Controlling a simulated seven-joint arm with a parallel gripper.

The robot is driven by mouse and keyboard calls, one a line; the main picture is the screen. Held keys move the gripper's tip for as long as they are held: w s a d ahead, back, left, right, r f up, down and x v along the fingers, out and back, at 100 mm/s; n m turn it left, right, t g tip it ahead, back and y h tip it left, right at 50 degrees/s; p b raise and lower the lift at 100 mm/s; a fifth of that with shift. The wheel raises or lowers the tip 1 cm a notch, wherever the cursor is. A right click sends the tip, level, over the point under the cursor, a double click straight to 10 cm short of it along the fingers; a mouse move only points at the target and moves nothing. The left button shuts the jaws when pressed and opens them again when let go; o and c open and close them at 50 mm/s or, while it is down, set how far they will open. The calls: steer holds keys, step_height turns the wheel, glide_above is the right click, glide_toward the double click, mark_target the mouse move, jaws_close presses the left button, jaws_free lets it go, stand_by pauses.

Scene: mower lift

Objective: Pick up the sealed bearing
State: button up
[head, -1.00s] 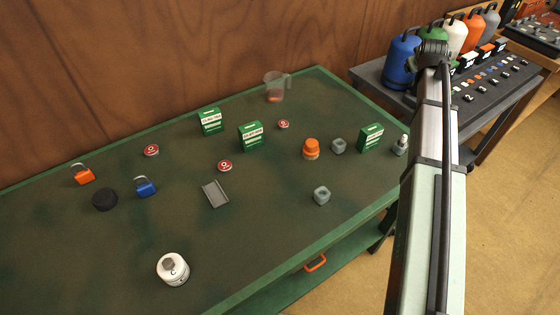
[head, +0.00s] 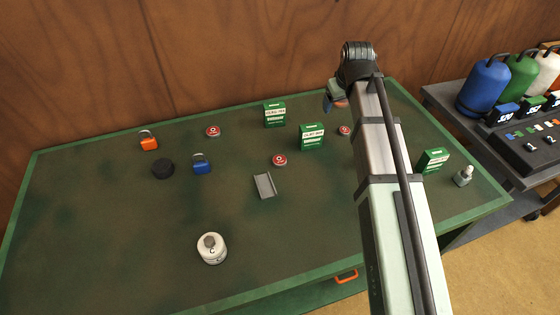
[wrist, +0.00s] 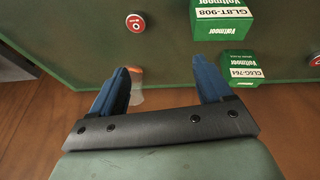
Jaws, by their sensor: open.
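Several round items lie on the green table. Three are red discs with a pale ring, which look like bearings: one at the back left (head: 213,131), one in the middle (head: 280,160) and one beside my arm (head: 345,130). I cannot tell surely which is the sealed bearing. The wrist view shows one red disc (wrist: 136,22) beyond my left finger and another (wrist: 315,61) at the right edge. My gripper (wrist: 166,72) is open and empty, with blue fingers, above the table's back edge by the wall. In the head view its fingers are mostly hidden by my arm.
Green boxes (head: 311,138) (head: 275,114) stand near the discs. The front left of the table is clear.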

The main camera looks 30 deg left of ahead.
steer(key=s+a+n+g, duration=0.1)
steer(key=s+a+g, duration=0.1)
steer(key=s+a, duration=0.45)
steer(key=s+a+n+g, duration=0.1)
steer(key=s+a, duration=0.3)
steer(key=s, duration=0.6)
glide_above(280, 159)
steer(key=shift+h, duration=0.4)
steer(key=f, duration=0.9)
steer(key=shift+s+d, duration=0.1)
steer(key=shift+s, duration=0.2)
steer(key=shift+w+f, duration=0.15)
steer(key=shift+f, duration=2.5)
steer(key=shift+c, duration=0.4)
steer(key=c, duration=1.1)
steer(key=shift+r, duration=0.15)
